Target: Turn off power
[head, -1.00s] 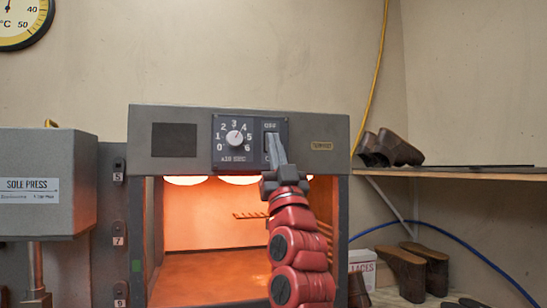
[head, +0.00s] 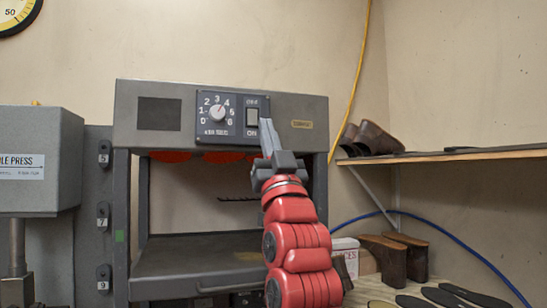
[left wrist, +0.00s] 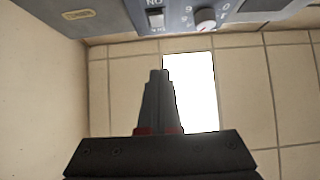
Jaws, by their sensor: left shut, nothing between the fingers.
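The power rocker switch (head: 252,116) sits on the dark control panel of the grey oven (head: 306,107), right of the round dial (head: 217,112). In the left wrist view, the gripper (left wrist: 158,73) points up, with a visible gap to the switch (left wrist: 155,18) and dial (left wrist: 205,18). My right gripper is not in view.
A grey sole press (head: 40,190) stands left of the oven. A wooden shelf (head: 460,155) with shoes (head: 370,138) is at the right. Shoe forms (head: 395,254) and soles (head: 440,297) lie on the bench below. A yellow cable runs down the wall behind.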

